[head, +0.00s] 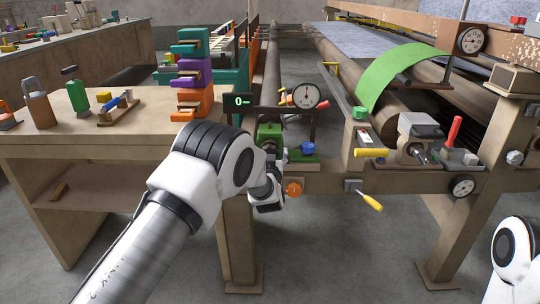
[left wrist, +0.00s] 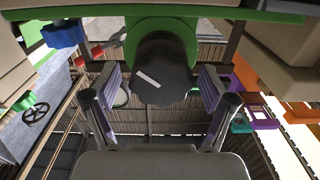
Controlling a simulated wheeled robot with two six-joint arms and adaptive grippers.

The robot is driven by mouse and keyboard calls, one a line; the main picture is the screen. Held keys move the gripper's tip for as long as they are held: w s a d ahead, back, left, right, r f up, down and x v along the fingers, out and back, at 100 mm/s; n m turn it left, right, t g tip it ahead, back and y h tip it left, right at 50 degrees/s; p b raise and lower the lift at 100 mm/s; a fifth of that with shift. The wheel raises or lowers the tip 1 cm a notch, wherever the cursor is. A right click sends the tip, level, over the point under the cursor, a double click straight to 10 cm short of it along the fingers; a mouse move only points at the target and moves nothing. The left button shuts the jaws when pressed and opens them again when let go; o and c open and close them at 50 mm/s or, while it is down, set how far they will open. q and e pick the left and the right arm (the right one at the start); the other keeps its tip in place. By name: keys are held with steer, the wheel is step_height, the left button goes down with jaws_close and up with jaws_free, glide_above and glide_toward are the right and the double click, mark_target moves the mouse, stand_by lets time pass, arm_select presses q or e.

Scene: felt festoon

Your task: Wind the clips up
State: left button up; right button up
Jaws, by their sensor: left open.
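A dark round knob (left wrist: 165,72) with a white mark sits on a green housing (left wrist: 188,26) in the left wrist view. In the head view a green block (head: 270,131) shows just behind my left gripper (head: 268,192). In the left wrist view my left gripper (left wrist: 160,98) is open, with one finger on each side of the knob. Gaps show between the fingers and the knob. My right arm shows at the lower right edge of the head view, its gripper out of frame. I cannot make out the clips.
A round dial (head: 306,95) and a display (head: 242,101) stand above the green block. A blue knob (head: 308,147) and an orange knob (head: 293,189) are close to my gripper. A wooden bench (head: 70,125) with tools stands left.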

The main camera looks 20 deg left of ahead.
arm_select(q)
steer(key=c, duration=1.2)
